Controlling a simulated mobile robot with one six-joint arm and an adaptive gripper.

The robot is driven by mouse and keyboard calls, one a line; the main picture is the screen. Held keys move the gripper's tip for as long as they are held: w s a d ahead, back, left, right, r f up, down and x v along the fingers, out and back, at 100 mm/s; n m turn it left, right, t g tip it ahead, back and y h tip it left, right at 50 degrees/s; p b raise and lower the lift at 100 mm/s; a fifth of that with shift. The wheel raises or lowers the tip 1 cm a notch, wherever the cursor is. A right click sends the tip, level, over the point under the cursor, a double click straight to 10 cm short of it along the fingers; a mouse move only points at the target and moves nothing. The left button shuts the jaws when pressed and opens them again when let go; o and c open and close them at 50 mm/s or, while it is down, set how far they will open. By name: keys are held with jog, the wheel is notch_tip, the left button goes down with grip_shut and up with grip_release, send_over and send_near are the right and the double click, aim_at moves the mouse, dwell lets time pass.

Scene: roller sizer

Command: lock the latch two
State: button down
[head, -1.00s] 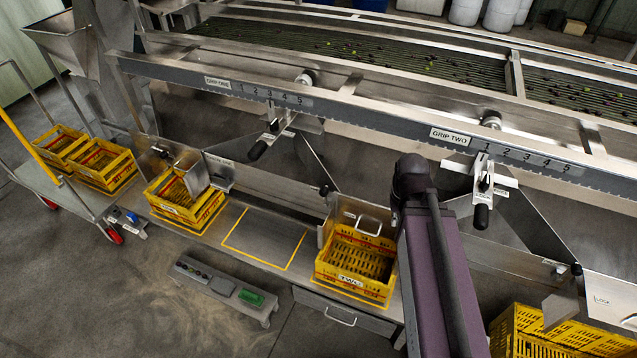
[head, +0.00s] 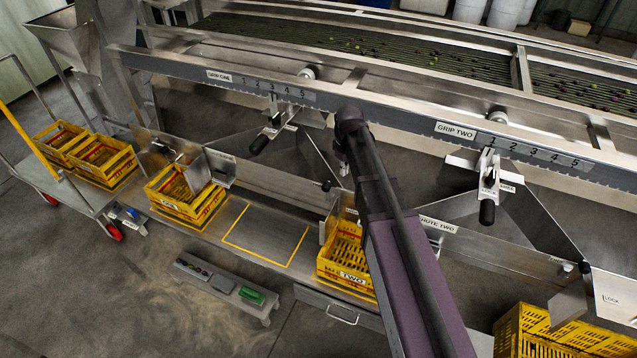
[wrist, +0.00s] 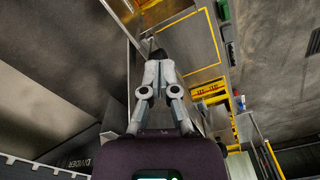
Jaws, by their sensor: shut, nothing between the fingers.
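Under the GRIP TWO label (head: 456,131) on the long rail is a pale clamp with a black-knobbed lever (head: 487,212), which I take for latch two. Its lever hangs almost straight down near the 1 of the number scale. Small lettering beside it is partly hidden. My gripper (wrist: 150,45) shows in the wrist view with its fingers together and nothing between them. The wrist view does not show the lever.
A similar lever (head: 262,142) under GRIP ONE slants down to the left. A yellow crate marked TWO (head: 350,280) stands below, partly behind my arm. Another yellow crate (head: 540,335) is at lower right. The yellow-outlined bench patch (head: 265,235) is empty.

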jog(key=w+a+f+n+b, duration=0.1)
jog(key=w+a+n, duration=0.4)
jog(key=w+a, duration=0.3)
jog(key=a, duration=0.3)
jog(key=shift+w+a+f, duration=0.3)
jog(key=shift+w+a, duration=0.05)
jog(key=shift+f+b, duration=0.25)
jog(key=shift+b, duration=0.1)
jog(key=s+d+f+b, duration=0.1)
jog(key=d+f+b, duration=0.2)
jog(key=f+b, duration=0.7)
jog(key=shift+d+f, duration=0.3)
jog(key=shift+s, duration=0.1)
